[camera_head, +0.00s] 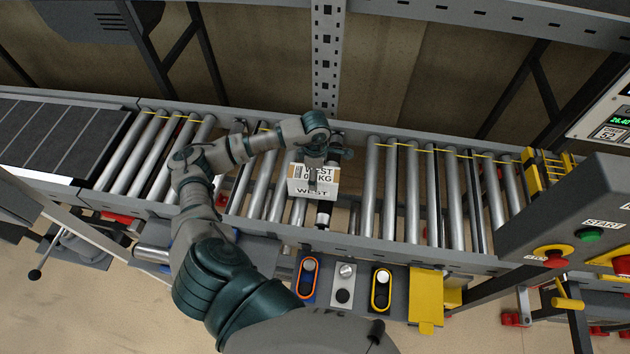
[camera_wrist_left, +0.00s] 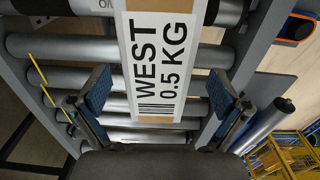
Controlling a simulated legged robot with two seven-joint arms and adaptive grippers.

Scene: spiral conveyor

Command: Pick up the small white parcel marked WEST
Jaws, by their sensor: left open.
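The small white parcel marked WEST (camera_head: 301,180) sits on the rollers near the middle of the conveyor in the head view. In the left wrist view its label (camera_wrist_left: 160,62) reads WEST 0.5 KG with a barcode. My left gripper (camera_head: 322,180) is over the parcel, partly covering its label. In the wrist view the left gripper (camera_wrist_left: 157,90) is open, with one blue-padded finger on each side of the parcel. Gaps show between the pads and the parcel. My right gripper is not in view.
The roller conveyor (camera_head: 417,200) runs across the view, with a dark belt (camera_head: 55,140) at left. Its near rail carries a yellow bracket (camera_head: 426,310) and small button modules. A grey control box (camera_head: 590,210) with START and stop buttons stands at right. A perforated upright (camera_head: 327,55) rises behind the parcel.

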